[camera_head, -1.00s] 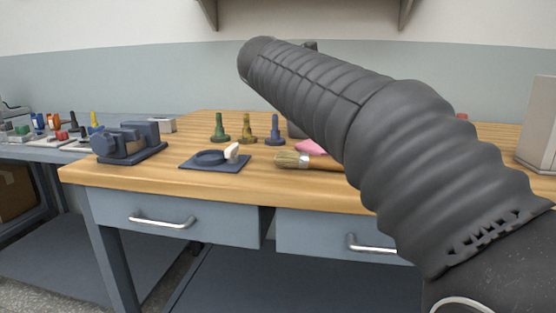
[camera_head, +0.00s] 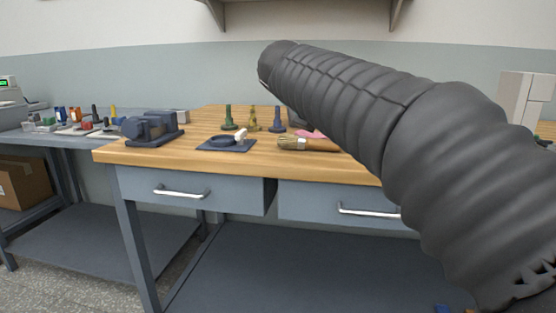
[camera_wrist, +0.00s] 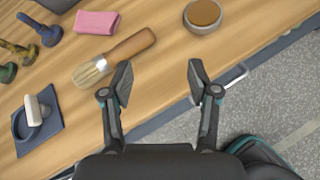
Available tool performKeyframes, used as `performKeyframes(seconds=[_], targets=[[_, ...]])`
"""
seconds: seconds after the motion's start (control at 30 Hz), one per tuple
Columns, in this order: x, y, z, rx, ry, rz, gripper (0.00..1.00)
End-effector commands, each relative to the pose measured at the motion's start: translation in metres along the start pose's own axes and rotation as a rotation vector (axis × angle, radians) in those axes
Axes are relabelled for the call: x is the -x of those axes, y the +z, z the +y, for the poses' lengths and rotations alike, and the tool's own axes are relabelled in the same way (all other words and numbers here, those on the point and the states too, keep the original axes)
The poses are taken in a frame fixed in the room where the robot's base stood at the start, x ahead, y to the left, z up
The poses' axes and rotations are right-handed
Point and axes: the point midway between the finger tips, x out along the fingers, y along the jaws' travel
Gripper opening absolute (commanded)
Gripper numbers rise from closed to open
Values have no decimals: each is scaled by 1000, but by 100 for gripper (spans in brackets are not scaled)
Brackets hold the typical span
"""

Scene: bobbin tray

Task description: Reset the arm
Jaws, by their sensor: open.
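My gripper (camera_wrist: 160,85) is open and empty in the wrist view. Its two fingers stand wide apart over the front edge of the wooden workbench (camera_wrist: 60,88). A brush with a pale bristle head (camera_wrist: 90,72) lies on the bench just beyond the left finger. In the head view my arm, in a dark ribbed sleeve, reaches up across the right half and hides part of the bench. The gripper itself does not show in the head view.
On the bench are several bobbins (camera_head: 253,120), a dark square tray (camera_head: 226,146) with a ring and white block, a dark machine (camera_head: 152,129), a pink cloth (camera_wrist: 97,22) and a round brown-topped tin (camera_wrist: 203,15). A side table (camera_head: 60,143) holds small parts. Floor lies in front.

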Motion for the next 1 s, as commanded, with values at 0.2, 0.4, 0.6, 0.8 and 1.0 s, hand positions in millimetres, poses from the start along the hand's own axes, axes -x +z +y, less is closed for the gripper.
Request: performKeyframes(seconds=[0.2,0.4,0.6,0.8,1.0], targets=[[0,-22,-37,-226,-12,77,60],[2,-59,-88,-566,-55,182,60],[10,-124,-157,-1082,-170,311,60],[22,-200,-218,-1624,-347,402,60],[33,-269,-261,-2100,-547,437,60]])
